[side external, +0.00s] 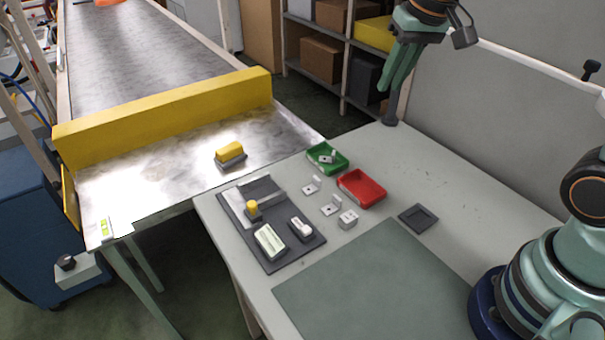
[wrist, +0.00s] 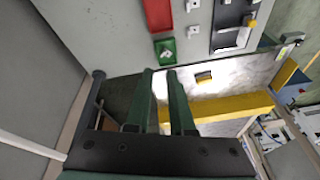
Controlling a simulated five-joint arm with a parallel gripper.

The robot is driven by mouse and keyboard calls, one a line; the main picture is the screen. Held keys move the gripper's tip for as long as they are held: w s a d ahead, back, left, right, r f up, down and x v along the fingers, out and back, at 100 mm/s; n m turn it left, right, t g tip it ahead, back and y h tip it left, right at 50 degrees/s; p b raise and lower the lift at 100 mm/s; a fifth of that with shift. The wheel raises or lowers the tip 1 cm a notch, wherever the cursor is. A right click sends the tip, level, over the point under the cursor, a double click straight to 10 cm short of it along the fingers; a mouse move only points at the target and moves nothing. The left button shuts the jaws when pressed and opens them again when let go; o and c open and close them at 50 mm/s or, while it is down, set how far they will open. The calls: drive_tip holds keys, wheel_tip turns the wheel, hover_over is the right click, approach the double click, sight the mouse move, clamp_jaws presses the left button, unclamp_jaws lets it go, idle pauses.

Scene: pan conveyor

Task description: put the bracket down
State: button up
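My gripper (side external: 386,84) is raised over the far edge of the table, beyond the trays. In the wrist view its two green fingers (wrist: 160,72) stand apart with nothing between them. A small white bracket (side external: 327,157) lies in the green tray (side external: 338,168); it also shows in the wrist view (wrist: 167,53). Two more white brackets, one nearer the green tray (side external: 312,185) and one nearer the red tray (side external: 330,208), stand on the table. My gripper touches none of them.
The red tray (side external: 363,201) is beside the green one. The conveyor (side external: 170,190) has a yellow barrier (side external: 165,118) and a yellow-topped part (side external: 230,150). A dark post (wrist: 98,76) stands near my gripper.

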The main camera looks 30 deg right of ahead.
drive_tip(key=s+f+n+t, duration=0.1)
drive_tip(key=s+n+t, duration=0.1)
drive_tip(key=s, duration=0.6)
drive_tip(key=shift+s+n, duration=0.4)
drive_tip(key=shift+n, duration=0.3)
idle(0.5)
